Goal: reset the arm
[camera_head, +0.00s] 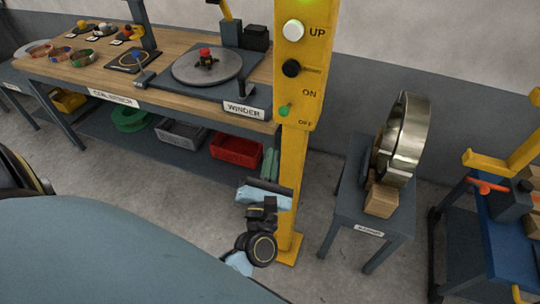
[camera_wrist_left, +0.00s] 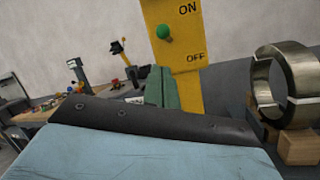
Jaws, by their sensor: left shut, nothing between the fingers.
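My left gripper (camera_head: 269,164) points up and away in front of the yellow control post (camera_head: 291,190), low beside its column. Its green fingers are shut with nothing between them. They also show in the left wrist view (camera_wrist_left: 160,88), just below the post's ON/OFF panel. I cannot tell whether they touch the post. My left wrist's dark joints hang below the gripper in the head view, with part of the arm hidden by the large blue-grey curved shape in front. My right gripper is in neither view.
The post carries a white UP button (camera_head: 293,30), a black button (camera_head: 291,68) and a green switch (camera_head: 284,110). Left is a wooden bench (camera_head: 130,80) with a winder plate (camera_head: 207,66). Right is a small table (camera_head: 352,205) with a steel ring (camera_head: 403,140).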

